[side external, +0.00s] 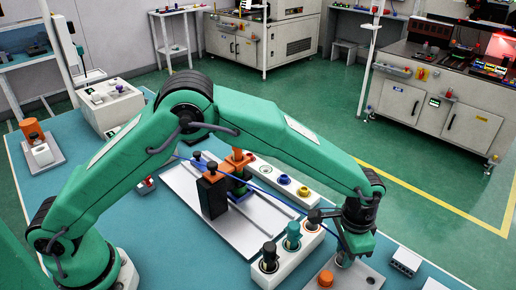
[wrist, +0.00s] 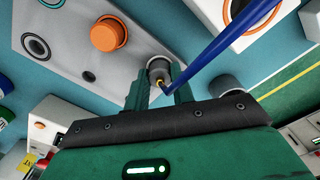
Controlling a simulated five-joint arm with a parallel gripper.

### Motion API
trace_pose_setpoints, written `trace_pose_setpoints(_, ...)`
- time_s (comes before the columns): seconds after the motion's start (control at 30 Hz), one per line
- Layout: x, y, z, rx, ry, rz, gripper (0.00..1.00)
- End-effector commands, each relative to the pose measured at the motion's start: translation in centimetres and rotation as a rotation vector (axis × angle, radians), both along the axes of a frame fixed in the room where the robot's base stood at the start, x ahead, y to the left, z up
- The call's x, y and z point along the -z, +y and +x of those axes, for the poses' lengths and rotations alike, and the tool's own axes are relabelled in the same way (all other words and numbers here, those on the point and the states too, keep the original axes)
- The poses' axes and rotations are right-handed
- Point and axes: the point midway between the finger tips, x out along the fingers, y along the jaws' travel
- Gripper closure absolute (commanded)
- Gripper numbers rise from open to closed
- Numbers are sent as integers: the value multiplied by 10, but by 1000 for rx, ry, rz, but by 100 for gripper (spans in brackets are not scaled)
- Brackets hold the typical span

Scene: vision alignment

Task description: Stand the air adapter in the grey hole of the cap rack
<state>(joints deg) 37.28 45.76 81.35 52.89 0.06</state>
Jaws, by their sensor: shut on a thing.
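My gripper (side external: 352,250) points down near the right end of the bench; in the wrist view its fingers (wrist: 160,95) are shut on the air adapter (wrist: 158,66), a grey cylinder with a gold tip. A blue hose (wrist: 215,55) crosses at its tip; whether it is attached is unclear. The adapter's lower part is hidden by the fingers. A white rack with coloured round spots (side external: 293,186), probably the cap rack, stands behind the arm, apart from the gripper. I cannot pick out its grey hole.
A white rack (side external: 281,264) holds dark and teal parts and shows an orange-ringed hole (wrist: 258,14). A plate (side external: 352,285) below the gripper bears an orange cap (side external: 326,279). A black and orange fixture (side external: 212,195) stands on a tray.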

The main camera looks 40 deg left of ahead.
Motion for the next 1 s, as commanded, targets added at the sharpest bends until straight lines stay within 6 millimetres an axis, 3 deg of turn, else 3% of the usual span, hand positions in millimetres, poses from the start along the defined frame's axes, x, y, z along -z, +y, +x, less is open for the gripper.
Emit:
trace_pose_setpoints(0.47,4,0,0,0,0,0,98)
trace_pose_setpoints(0.5,3,0,0,0,0,0,68)
trace_pose_setpoints(0.6,3,0,0,0,0,0,50)
trace_pose_setpoints(0.8,3,0,0,0,0,0,50)
trace_pose_setpoints(0.9,3,0,0,0,0,0,32)
trace_pose_setpoints(1.0,3,0,0,0,0,0,32)
